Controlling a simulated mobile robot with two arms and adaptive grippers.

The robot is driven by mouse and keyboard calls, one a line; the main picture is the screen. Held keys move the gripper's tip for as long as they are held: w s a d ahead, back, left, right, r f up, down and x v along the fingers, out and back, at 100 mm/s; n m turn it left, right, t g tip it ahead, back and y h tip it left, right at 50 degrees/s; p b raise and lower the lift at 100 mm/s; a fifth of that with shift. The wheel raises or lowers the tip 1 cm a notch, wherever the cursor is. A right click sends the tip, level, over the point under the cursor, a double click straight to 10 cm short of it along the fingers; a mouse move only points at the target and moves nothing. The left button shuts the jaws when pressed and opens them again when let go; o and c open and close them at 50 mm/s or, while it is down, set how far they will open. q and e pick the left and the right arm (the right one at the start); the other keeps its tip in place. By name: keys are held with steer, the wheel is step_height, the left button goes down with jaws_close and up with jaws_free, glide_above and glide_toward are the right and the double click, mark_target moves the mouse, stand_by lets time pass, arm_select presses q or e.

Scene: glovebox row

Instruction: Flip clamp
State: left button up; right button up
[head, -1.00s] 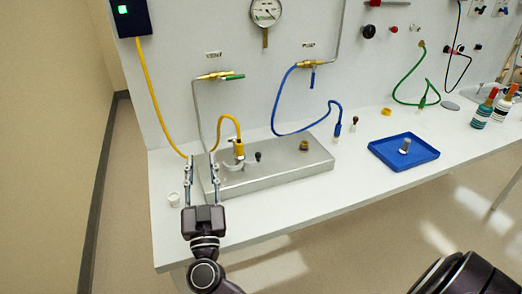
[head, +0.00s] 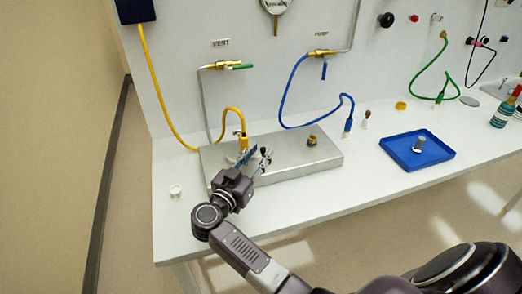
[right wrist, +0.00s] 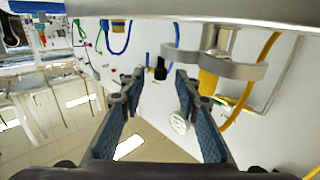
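The clamp shows in the right wrist view as a grey curved metal piece (right wrist: 232,68) around a yellow hose fitting (right wrist: 208,82), with a black-tipped handle (right wrist: 160,70) beside it. In the head view the yellow fitting (head: 244,142) stands on the steel box (head: 315,162), and my gripper partly hides the clamp. My right gripper (head: 256,153) is over the box's front left part. In the right wrist view its two fingers (right wrist: 158,78) are spread, with the black tip showing between them; I cannot tell whether they touch it. My left gripper is not in view.
A brass fitting (head: 312,141) sits on the box's right part. A blue tray (head: 400,160) holding a small metal part (head: 418,145) is further right. A small white cup (head: 176,191) stands left of the box. Yellow, blue and green hoses hang from the wall panel.

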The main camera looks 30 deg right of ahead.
steer(key=shift+w+d, duration=0.35)
steer(key=shift+d, duration=0.15)
jaws_close()
